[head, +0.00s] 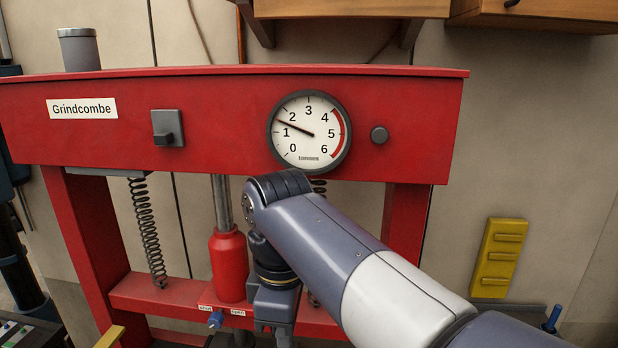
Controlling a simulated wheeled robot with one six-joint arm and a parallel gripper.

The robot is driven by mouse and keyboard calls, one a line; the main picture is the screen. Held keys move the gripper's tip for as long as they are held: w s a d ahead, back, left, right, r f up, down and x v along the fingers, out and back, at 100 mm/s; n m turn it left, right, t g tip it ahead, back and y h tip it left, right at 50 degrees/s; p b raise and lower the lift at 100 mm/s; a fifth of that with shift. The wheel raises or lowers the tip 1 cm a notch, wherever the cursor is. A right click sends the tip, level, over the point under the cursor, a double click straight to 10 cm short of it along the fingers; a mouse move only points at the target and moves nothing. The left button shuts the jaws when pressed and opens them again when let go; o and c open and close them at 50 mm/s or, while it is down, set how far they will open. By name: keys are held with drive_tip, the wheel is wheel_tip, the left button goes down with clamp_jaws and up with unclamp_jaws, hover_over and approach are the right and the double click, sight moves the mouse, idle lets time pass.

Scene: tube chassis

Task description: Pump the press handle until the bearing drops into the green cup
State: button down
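The red press, labelled Grindcombe, fills the middle; its crossbeam (220,110) carries a round gauge (308,131) in tonnes. The needle points between 1 and 2, below the red arc. A red jack cylinder (229,266) with a metal rod stands on the lower red beam. My gripper (275,312) points down just right of the cylinder, and its fingertips are cut off by the bottom edge. I cannot tell whether it holds anything. The pump handle cannot be made out, and the bearing and green cup are not visible.
Two small labels, apparently close and open, sit above a blue knob (216,320) at the cylinder's base. A coil spring (147,230) hangs at the left. A yellow rack (499,258) is on the right wall. Wooden cabinets (540,14) hang above. My arm hides the press's lower right.

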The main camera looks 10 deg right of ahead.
idle(0.4)
drive_tip(key=shift+f+b, duration=5.05)
drive_tip(key=shift+f, duration=2.55)
wheel_tip(320, 180, up, 14)
drive_tip(key=p, duration=1)
drive_tip(key=shift+r, duration=0.45)
